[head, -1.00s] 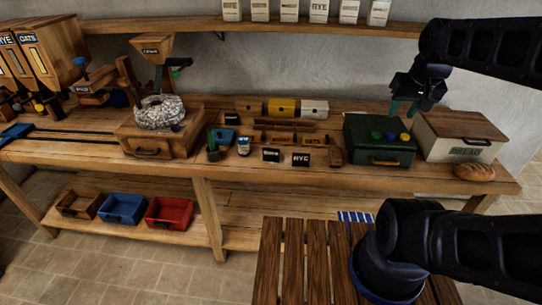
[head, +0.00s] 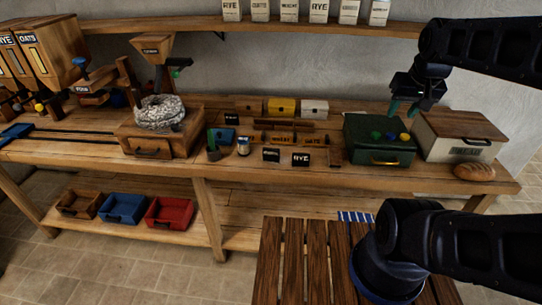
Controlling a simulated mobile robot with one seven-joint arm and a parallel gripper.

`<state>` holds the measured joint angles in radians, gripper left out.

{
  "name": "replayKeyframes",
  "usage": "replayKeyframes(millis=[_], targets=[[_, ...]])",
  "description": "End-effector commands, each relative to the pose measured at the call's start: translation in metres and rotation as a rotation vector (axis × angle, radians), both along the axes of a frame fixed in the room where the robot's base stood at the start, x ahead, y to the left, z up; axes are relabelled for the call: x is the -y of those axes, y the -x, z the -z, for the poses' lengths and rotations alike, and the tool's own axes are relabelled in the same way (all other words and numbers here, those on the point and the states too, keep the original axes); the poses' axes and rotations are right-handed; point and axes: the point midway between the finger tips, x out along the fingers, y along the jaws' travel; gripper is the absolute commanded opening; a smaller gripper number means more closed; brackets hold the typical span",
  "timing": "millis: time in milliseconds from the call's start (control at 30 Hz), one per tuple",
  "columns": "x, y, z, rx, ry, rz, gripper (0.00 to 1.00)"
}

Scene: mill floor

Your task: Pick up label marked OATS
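Small black label cards stand on the workbench (head: 120,158). One front card reads RYE (head: 301,160). The card to its left (head: 271,155) has print too small to read. Another dark card (head: 232,118) stands farther back, its print also unclear. A wooden piece behind the front cards seems to read OATS (head: 312,141), beside one that seems to read WHEAT (head: 281,139). I cannot tell which loose card is marked OATS. My gripper (head: 403,108) hangs above the green box, right of the cards, with its teal fingers apart and nothing between them.
A green box (head: 379,145) with coloured knobs and a bread box (head: 458,140) stand below and beside my gripper. A bread loaf (head: 474,172) lies at the right. Small drawers (head: 281,107) stand behind the cards. A grain mill (head: 157,142) is at left, and a shelf (head: 200,25) runs above.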

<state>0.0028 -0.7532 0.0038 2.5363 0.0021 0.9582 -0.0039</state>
Motion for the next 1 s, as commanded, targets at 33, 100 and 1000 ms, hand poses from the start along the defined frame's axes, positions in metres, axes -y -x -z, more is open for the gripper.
replayKeyframes(millis=[33, 100, 1000], targets=[[-0.001, -0.002, 0.000, -0.003, 0.003, -0.009, 0.39], [-0.004, -0.008, 0.000, -0.011, 0.009, -0.031, 0.39], [-0.157, -0.164, 0.070, -0.201, 0.192, -0.769, 0.39]])
